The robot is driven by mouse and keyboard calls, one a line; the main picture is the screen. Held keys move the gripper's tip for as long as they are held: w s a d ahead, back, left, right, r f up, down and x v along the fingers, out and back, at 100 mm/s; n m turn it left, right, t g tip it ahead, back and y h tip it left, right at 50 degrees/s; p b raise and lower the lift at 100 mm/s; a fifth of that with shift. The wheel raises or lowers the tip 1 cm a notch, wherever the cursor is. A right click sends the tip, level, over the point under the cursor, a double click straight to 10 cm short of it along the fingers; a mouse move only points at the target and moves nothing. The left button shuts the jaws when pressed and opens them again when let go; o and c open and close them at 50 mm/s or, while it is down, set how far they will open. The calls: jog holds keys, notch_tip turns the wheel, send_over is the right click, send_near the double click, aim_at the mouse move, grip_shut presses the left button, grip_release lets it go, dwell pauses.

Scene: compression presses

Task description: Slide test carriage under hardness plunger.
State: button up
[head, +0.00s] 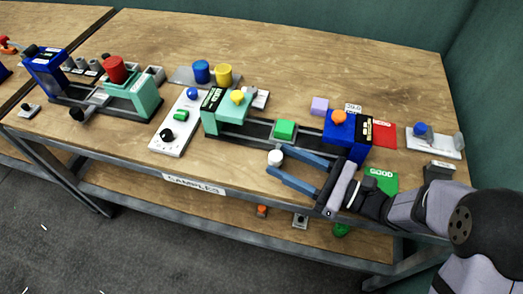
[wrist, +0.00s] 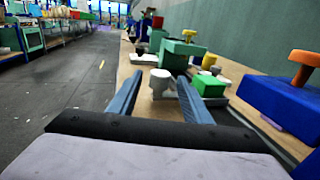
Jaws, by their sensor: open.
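A carriage with a green block (head: 285,130) on top sits on a dark rail (head: 258,130), between a mint-green press head (head: 228,108) with a yellow knob and a blue housing (head: 346,138) with an orange knob. I cannot tell which of these is the hardness plunger. A white knob (head: 275,157) stands at the carriage's front side. My gripper (head: 276,160) is open, its blue fingers reaching in from the right, one on each side of the white knob. The wrist view shows the knob (wrist: 160,79) between the fingertips, with the green block (wrist: 210,86) to the right.
A white control panel (head: 175,122) stands left of the press. Further left is another press with a red cylinder (head: 115,69). Blue (head: 201,72) and yellow cylinders stand behind. A green GOOD card (head: 380,181) lies near the forearm. The back of the bench is clear.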

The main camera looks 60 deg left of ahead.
jog(key=shift+p+x, duration=0.3)
jog(key=shift+x, duration=3.1)
